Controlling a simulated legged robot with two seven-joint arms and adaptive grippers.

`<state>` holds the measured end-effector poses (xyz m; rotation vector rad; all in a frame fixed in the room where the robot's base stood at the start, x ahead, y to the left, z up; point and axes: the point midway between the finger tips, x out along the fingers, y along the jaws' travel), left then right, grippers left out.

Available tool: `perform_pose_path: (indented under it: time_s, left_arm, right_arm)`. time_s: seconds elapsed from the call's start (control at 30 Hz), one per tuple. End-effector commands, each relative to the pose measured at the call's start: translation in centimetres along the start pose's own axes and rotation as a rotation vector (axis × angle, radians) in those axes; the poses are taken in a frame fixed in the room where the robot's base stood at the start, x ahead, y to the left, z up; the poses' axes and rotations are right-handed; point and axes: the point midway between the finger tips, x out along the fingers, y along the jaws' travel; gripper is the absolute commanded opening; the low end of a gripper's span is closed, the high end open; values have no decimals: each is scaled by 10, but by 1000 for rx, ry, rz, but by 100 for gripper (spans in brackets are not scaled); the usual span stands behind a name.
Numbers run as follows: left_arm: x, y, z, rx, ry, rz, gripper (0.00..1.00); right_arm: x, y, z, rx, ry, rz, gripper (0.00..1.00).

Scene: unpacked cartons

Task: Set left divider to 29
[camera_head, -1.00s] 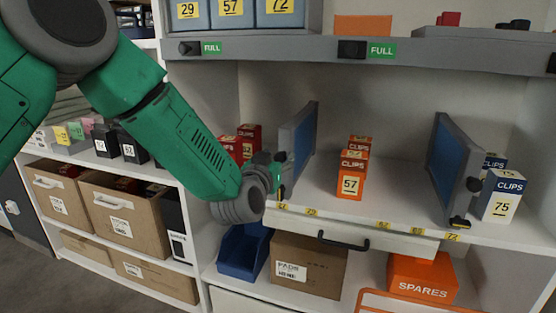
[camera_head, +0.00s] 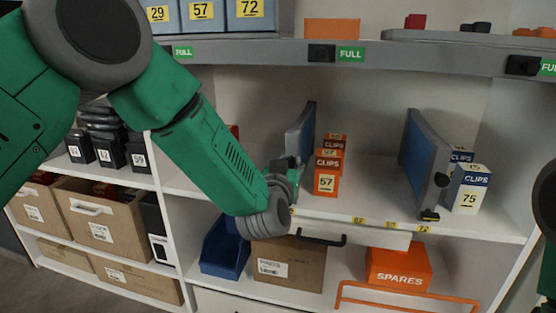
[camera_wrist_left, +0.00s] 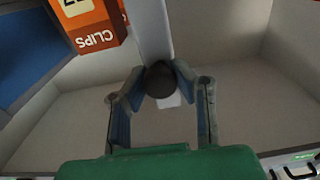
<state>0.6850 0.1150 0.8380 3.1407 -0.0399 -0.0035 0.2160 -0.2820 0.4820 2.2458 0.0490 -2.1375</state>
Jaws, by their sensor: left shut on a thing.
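The left divider (camera_head: 299,140) is a blue panel with a grey frame, upright on the middle shelf. My left gripper (camera_head: 290,178) is at its front edge, shut on its dark round knob (camera_wrist_left: 159,79). In the left wrist view the knob sits between the two fingers, with the grey divider edge (camera_wrist_left: 152,30) above it. Yellow number labels (camera_head: 358,220) run along the shelf edge. The label under the divider is hidden by my gripper, so its number cannot be read. My right gripper is not in view.
Orange CLIPS boxes (camera_head: 326,179) marked 57 stand close right of the divider. Another blue divider (camera_head: 424,160) and blue-white CLIPS boxes (camera_head: 469,190) stand farther right. Below are a blue bin (camera_head: 224,250), a carton (camera_head: 290,262) and an orange SPARES box (camera_head: 399,268). Bare shelf lies between the orange boxes and right divider.

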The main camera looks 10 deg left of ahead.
Motion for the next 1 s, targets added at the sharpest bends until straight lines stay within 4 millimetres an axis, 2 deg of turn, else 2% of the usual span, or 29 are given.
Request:
perform_pose_path:
  time_s: [0.03, 0.17, 0.2, 0.27, 0.67, 0.77, 1.0]
  left_arm:
    - [-1, 6, -2, -1, 4, 14, 0]
    - [-1, 7, -2, 0, 4, 16, 0]
    - [-1, 7, -2, 0, 4, 16, 24]
    - [-1, 7, -2, 0, 4, 15, 45]
    - [-6, 4, 0, 1, 0, 12, 45]
    - [-18, 4, 0, 1, 0, 12, 45]
    - [-69, 6, 0, 4, 0, 14, 45]
  right_arm:
    - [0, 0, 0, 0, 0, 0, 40]
    - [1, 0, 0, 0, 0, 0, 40]
    - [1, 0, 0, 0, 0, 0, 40]
    - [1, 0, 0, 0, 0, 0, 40]
    - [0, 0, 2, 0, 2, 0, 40]
    - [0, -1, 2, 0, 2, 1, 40]
    - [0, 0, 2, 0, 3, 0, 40]
